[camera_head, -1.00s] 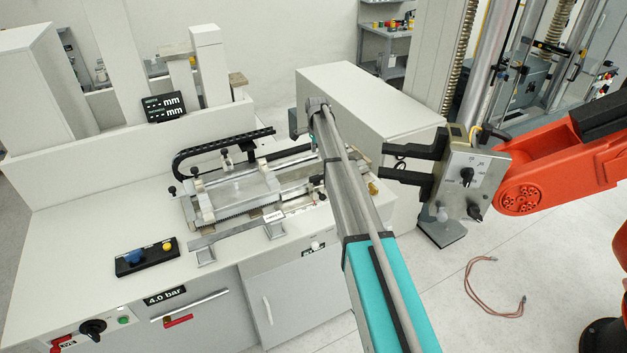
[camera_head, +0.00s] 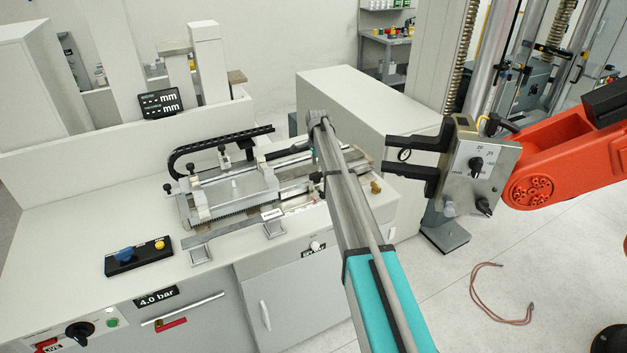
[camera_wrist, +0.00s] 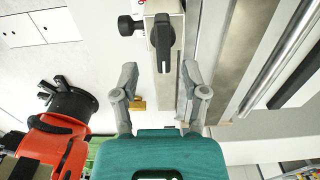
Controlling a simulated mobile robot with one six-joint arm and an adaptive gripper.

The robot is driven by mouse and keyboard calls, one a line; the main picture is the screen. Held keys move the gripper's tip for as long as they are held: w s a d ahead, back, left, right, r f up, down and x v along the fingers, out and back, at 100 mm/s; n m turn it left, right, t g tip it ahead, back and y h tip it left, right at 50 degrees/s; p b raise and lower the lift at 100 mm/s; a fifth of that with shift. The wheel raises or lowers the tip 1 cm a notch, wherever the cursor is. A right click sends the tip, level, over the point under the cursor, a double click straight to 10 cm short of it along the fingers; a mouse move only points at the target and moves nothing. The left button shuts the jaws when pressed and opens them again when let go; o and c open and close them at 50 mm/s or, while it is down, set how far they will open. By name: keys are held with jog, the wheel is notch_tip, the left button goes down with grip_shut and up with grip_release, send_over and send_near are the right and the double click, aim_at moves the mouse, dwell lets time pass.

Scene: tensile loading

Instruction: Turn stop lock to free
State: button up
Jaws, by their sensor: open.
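In the wrist view a black lever handle (camera_wrist: 162,38), apparently the stop lock, sits on a light grey block with its grip lengthwise in the picture. A round black knob (camera_wrist: 128,25) sticks out to its left. My gripper (camera_wrist: 159,72) is open and empty. Its two grey fingers point toward the lever, with the tips short of it in the picture, one on each side of its line. I cannot tell the height gap. In the head view my arm crosses the right end of the bench rig (camera_head: 235,195) and hides the gripper and the lever.
A brass-coloured block (camera_wrist: 138,104) lies between my fingers in the picture. An orange robot arm (camera_head: 535,185) with a metal dial box (camera_head: 478,165) and black jaws stands close on the right. A control box (camera_head: 138,255) sits at the bench's front left. A hose (camera_head: 500,295) lies on the floor.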

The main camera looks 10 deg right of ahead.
aim_at(317, 173)
jog(key=shift+f+b, duration=2.1)
jog(key=shift+f, duration=0.35)
